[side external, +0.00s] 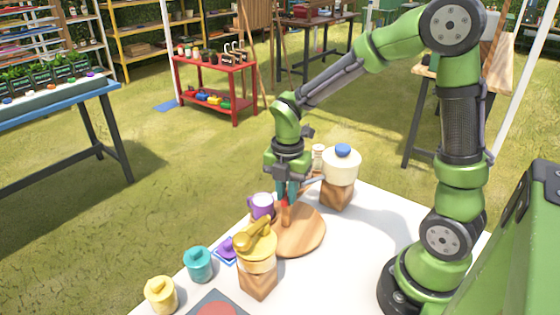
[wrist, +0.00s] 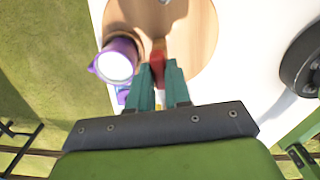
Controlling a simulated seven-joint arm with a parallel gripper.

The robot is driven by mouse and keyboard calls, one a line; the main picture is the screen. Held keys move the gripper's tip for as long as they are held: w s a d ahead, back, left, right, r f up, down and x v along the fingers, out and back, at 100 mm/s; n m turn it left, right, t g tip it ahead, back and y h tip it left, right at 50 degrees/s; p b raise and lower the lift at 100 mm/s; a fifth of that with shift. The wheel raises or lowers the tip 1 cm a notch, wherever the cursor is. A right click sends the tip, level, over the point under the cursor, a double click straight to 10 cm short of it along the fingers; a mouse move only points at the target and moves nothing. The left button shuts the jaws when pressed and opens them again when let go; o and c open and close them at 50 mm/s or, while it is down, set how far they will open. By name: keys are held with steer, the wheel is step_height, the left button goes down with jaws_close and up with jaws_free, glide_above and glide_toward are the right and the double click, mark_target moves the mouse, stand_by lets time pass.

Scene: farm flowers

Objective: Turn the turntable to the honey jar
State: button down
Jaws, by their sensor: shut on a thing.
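The round wooden turntable (side external: 311,233) lies on the white table; it also shows in the wrist view (wrist: 201,35). An upright wooden peg (side external: 286,217) with a red part (wrist: 158,58) stands at its left side. My gripper (side external: 284,203) points down at the turntable and is shut on the peg. In the wrist view, my gripper's teal fingertips (wrist: 159,72) sit on either side of the red part. A golden jar (side external: 258,243) with a dipper-like top, seemingly the honey jar, stands on a wooden block in front of the turntable.
A purple mug (side external: 261,206) stands close to my fingers, at the turntable's left edge. A cream jar with a blue lid (side external: 341,164) stands on a block behind. Teal (side external: 199,265) and yellow (side external: 161,295) pots stand front left. Bare table (side external: 375,215) lies to the right.

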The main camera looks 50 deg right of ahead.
steer(key=shift+r+n, duration=0.1)
steer(key=shift+n, duration=7.6)
steer(key=c, duration=1.1)
jaws_free()
steer(key=shift+o, duration=0.2)
steer(key=shift+m, duration=0.3)
